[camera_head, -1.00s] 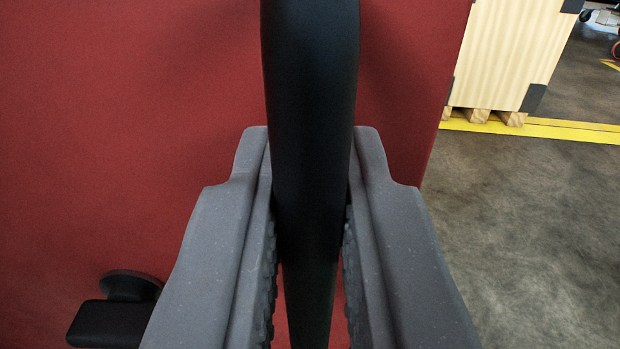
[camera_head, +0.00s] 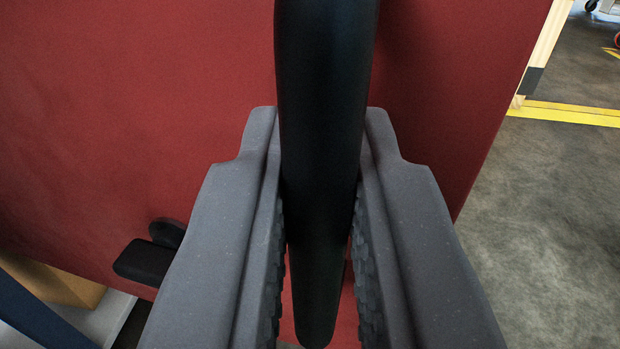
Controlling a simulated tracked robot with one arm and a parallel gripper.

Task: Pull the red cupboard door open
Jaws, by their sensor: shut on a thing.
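The red cupboard door (camera_head: 150,110) fills the left and middle of the view, tilted in the picture. Its right edge slants down to the right of my gripper. A black upright bar handle (camera_head: 320,120) stands in front of the door. My gripper (camera_head: 322,180) is shut on the handle, with one grey finger on each side of it. The handle's lower end shows between the fingers. A small black latch (camera_head: 150,255) sits on the door at lower left, partly hidden by my left finger.
A grey floor (camera_head: 550,220) with a yellow line (camera_head: 570,113) lies clear at right. A wooden crate (camera_head: 545,50) shows partly behind the door's edge. At lower left, below the door, are a tan box-like surface (camera_head: 55,282) and a dark blue strip (camera_head: 35,315).

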